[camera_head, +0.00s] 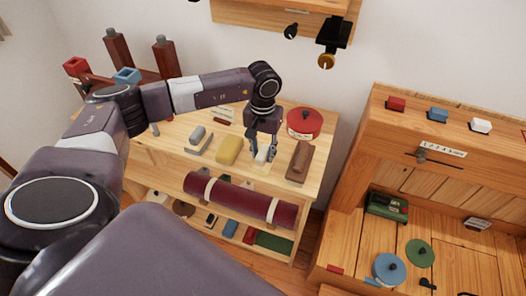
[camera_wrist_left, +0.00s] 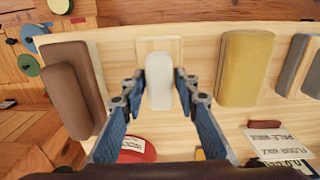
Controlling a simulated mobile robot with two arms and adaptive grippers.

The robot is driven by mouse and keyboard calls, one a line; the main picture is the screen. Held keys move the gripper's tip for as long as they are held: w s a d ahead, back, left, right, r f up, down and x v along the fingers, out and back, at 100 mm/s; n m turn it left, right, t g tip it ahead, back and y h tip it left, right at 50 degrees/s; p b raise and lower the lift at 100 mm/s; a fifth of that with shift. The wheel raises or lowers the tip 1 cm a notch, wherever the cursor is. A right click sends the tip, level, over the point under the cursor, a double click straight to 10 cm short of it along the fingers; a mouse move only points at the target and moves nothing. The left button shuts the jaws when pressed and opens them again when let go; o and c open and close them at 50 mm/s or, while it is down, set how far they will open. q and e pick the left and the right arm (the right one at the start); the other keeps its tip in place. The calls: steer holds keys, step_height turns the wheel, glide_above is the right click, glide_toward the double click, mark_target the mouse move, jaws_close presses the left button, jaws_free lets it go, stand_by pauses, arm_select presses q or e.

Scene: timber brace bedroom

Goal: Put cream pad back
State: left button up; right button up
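The cream pad (camera_wrist_left: 159,82) is a small rounded block above a pale wooden plate (camera_wrist_left: 159,44) on the bench top. It also shows in the head view (camera_head: 261,155), partly hidden by my fingers. My left gripper (camera_wrist_left: 160,88) points down with one finger at each long side of the pad, and its fingertips appear to touch it. I cannot tell whether the pad rests on the plate or is slightly raised. My right gripper is in neither view.
A yellow pad (camera_head: 229,150) and a grey pad (camera_head: 198,133) lie left of the cream pad; a brown pad (camera_head: 300,157) lies right. A round red tin (camera_head: 304,122) stands behind. A dark red roll (camera_head: 240,198) lies below the bench's front edge. A wooden cabinet (camera_head: 350,185) stands right.

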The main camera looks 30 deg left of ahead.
mark_target(263, 151)
arm_select(q)
steer(key=shift+o, duration=0.8)
steer(key=shift+r, duration=0.6)
step_height(263, 151, up, 11)
steer(key=b, duration=0.2)
